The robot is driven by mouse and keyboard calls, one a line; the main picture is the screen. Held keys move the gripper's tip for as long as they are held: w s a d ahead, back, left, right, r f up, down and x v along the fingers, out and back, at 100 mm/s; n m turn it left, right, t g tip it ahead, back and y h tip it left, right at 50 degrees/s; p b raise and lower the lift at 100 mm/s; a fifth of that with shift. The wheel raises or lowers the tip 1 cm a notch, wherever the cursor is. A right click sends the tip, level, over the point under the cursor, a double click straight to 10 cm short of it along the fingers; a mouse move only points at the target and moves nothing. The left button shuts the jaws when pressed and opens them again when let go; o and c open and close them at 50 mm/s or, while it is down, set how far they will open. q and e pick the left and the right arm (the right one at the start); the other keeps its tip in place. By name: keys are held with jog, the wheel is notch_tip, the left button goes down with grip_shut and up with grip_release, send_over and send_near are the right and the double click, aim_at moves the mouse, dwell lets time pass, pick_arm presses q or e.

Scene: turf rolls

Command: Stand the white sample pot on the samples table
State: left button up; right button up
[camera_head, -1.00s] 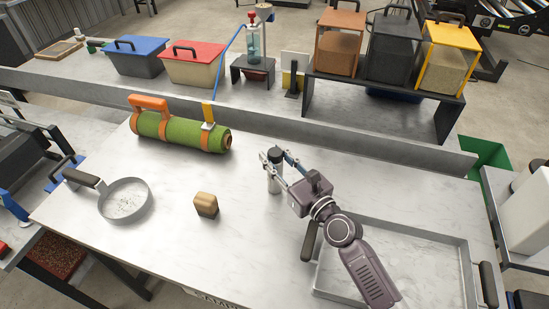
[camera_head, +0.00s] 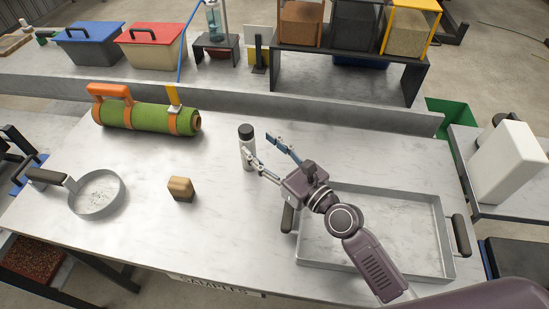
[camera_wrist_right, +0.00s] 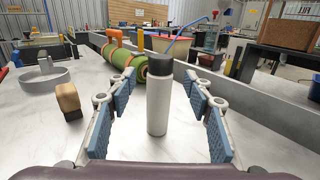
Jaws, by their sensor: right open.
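The white sample pot (camera_head: 247,157), a slim cylinder with a black cap, stands upright on the samples table (camera_head: 120,240), whose front edge carries a "SAMPLES" label. It also stands upright in the middle of the right wrist view (camera_wrist_right: 159,105). My right gripper (camera_head: 263,149) is open and empty, to the pot's right in the head view. In the wrist view its blue-padded fingers (camera_wrist_right: 160,125) are spread on either side of the pot, with visible gaps. My left gripper is not in view.
A wooden block (camera_head: 181,189) and a round pan (camera_head: 96,194) lie to the left. A green turf roll (camera_head: 145,117) with orange straps lies at the back left. A metal tray (camera_head: 440,215) sits right, partly under my right arm. A low wall (camera_head: 300,100) runs behind.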

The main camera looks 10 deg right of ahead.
jog(key=v, duration=0.5)
jog(key=shift+b, duration=0.4)
